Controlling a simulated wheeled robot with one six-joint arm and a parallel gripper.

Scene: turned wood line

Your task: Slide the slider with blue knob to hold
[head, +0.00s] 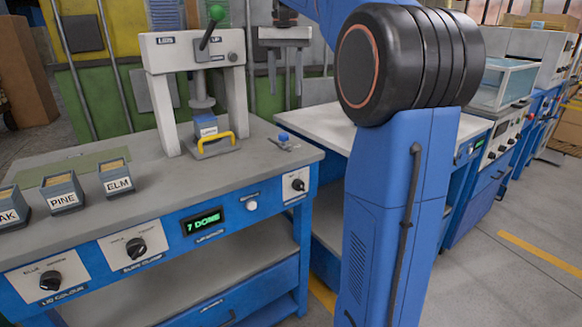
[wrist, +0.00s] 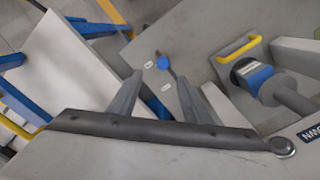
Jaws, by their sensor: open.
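The slider with blue knob (head: 283,137) is on the grey bench top near its right end, right of the press. In the wrist view the blue knob (wrist: 163,62) sits on a dark track, with small white labels beside it that are too small to read. My gripper (head: 285,97) is open and empty, pointing down above the bench, behind and above the slider in the head view. In the wrist view its fingertips (wrist: 160,77) are apart, and the knob appears between and beyond them. No finger visibly touches the knob.
The press (head: 163,97) with a green-tipped lever stands left of the slider. A yellow handle (head: 216,143) is at its base. Small bins (head: 62,193) labelled PINE and ELM sit at left. The bench front has dials and a green display (head: 206,223). A pale table (head: 324,125) stands behind right.

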